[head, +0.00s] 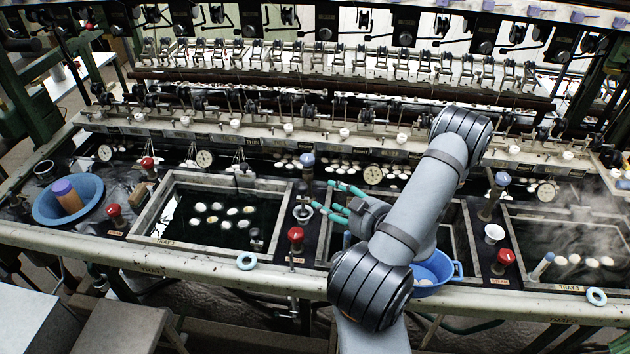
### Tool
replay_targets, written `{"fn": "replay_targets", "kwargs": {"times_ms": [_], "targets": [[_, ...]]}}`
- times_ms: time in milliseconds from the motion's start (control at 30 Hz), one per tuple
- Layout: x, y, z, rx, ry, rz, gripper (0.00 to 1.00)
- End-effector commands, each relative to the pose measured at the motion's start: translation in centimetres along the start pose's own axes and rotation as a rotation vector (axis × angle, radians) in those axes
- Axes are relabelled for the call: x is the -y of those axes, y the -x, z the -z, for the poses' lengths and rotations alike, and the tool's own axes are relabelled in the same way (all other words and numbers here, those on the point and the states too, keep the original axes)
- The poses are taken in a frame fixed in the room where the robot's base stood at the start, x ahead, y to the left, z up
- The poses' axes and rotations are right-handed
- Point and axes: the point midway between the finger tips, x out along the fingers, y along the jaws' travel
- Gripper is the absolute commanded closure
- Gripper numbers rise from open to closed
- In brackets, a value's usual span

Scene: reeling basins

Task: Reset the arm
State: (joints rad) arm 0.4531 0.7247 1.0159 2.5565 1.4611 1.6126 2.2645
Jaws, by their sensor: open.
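My gripper (335,202) has teal fingers that are spread open and empty. It hangs over the divider between the left basin (160,210) and the middle basin (463,238), pointing left. My grey arm reaches up from the bottom centre, bends at the upper right and comes back down to the gripper. The arm hides much of the middle basin and part of a blue bowl (450,270) at its front edge.
White cocoons (215,213) float in the left basin, and more lie in the steaming right basin (585,262). Red-topped valves (296,236), blue-topped posts (307,160) and a white cup (494,234) stand between the basins. Another blue bowl (82,212) is at far left.

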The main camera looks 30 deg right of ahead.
Motion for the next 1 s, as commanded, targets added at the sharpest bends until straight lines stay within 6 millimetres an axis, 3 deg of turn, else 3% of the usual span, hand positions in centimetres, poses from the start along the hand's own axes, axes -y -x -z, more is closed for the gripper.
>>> {"fn": "replay_targets", "kwargs": {"times_ms": [267, 733, 800, 1000], "targets": [[0.1, -2.6, 0.0, 0.001, 0.003, 0.006, 0.49], [0.2, -12.1, 0.0, -0.001, 0.003, 0.004, 0.49], [0.0, -11.5, 1.6, -0.001, 0.001, -0.001, 0.49], [0.1, -10.9, 2.8, 0.0, -0.001, 0.0, 0.49]]}}
